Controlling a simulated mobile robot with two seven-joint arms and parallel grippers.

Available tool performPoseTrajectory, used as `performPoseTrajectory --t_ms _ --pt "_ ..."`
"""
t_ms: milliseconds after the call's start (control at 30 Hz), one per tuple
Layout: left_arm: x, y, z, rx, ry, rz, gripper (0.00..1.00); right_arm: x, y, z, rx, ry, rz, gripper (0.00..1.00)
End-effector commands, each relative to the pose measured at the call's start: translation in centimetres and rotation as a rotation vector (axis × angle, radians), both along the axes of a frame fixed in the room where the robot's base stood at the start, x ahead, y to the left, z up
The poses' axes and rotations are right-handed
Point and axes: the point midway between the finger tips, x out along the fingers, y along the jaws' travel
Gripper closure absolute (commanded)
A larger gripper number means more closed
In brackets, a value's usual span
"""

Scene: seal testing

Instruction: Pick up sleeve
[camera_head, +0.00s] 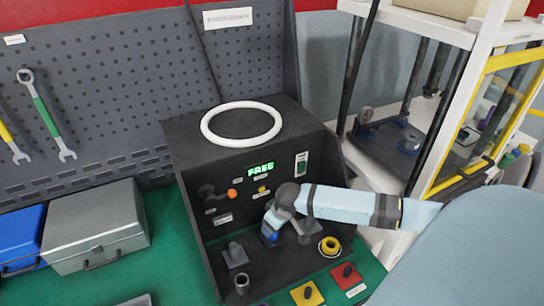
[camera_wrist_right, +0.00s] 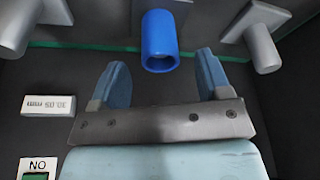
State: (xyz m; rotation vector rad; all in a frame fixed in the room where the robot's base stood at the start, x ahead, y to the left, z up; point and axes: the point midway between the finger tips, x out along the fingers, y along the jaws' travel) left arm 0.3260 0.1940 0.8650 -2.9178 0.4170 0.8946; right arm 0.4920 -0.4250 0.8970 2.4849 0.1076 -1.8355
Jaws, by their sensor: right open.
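A blue sleeve (camera_wrist_right: 160,42), a short hollow tube, shows at the top centre of the right wrist view with its open end toward me. My right gripper (camera_wrist_right: 161,68) is open, with one blue finger on each side below the sleeve. I see no contact between the fingers and the sleeve. In the head view my right arm comes in from the right and its gripper (camera_head: 276,224) hangs over the dark bench unit. A small blue part (camera_head: 271,239) shows below it, partly hidden by the gripper. My left gripper is not in view.
Grey cylinders stand left (camera_wrist_right: 14,32) and right (camera_wrist_right: 263,50) of the sleeve. The dark unit (camera_head: 185,155) carries a white ring (camera_head: 241,123), a display reading "FREE" and knobs. A yellow ring (camera_head: 329,246) lies right of the gripper. A silver case (camera_head: 95,225) stands at left.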

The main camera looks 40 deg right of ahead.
Motion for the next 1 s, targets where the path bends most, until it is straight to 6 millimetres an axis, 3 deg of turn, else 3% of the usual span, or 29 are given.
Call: performPoseTrajectory --t_ms 400,667,767,933,1000 --pt "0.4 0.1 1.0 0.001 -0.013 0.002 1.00 1.8 0.1 -4.6 0.000 0.000 -0.002 0.29" --pt "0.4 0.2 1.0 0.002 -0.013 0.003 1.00 1.9 0.2 -5.0 -0.001 -0.001 0.001 0.29" --pt "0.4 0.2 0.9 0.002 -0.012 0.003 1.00 1.9 0.1 -5.0 -0.001 0.000 0.001 0.48" --pt "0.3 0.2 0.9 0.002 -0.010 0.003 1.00 1.9 0.1 -5.0 -0.001 0.000 0.000 0.87" --pt "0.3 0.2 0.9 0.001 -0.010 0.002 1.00 1.9 0.1 -4.9 -0.001 -0.001 0.000 0.89"
